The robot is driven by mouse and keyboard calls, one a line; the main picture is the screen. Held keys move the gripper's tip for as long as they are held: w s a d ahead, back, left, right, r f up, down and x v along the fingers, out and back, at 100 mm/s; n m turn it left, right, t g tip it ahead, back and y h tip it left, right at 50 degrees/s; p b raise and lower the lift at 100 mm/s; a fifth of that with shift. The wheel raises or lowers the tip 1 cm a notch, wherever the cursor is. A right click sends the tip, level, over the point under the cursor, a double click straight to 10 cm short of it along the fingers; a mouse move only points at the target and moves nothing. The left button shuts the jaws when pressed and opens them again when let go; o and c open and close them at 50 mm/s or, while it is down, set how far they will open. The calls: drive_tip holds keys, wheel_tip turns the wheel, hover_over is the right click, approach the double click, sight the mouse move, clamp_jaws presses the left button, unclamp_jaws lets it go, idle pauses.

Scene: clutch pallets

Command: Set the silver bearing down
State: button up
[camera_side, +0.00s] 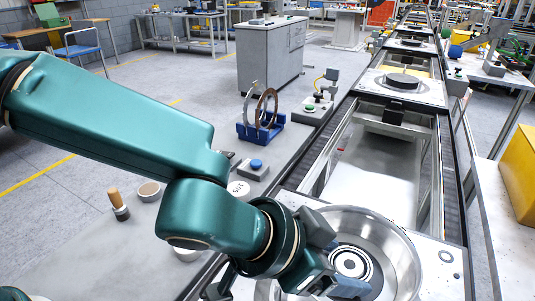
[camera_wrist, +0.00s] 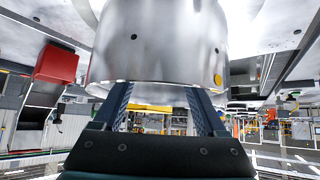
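My gripper (camera_side: 280,288) is low at the front of the work, against the near left side of a wide silver bowl-shaped housing (camera_side: 393,235). Its two fingers stand apart, and their tips are partly out of frame or hidden. In the wrist view a large silver cylinder (camera_wrist: 160,45) with dark holes and a yellow dot fills the space over the fingers (camera_wrist: 160,100) and covers their tips. A grey surface shows between the fingers in the side view. I cannot tell whether it is the silver bearing, or whether it is gripped. A ringed round part (camera_side: 350,263) sits inside the housing.
A blue stand (camera_side: 260,131) holds upright rings on the bench to the left. A blue button box (camera_side: 255,167) and a wooden-handled tool (camera_side: 119,205) are nearby. The conveyor runs away behind the housing, with another pallet (camera_side: 402,87) farther back. A yellow box (camera_side: 518,170) is at right.

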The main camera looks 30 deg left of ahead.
drive_tip(key=c, duration=0.4)
drive_tip(key=shift+r, duration=0.1)
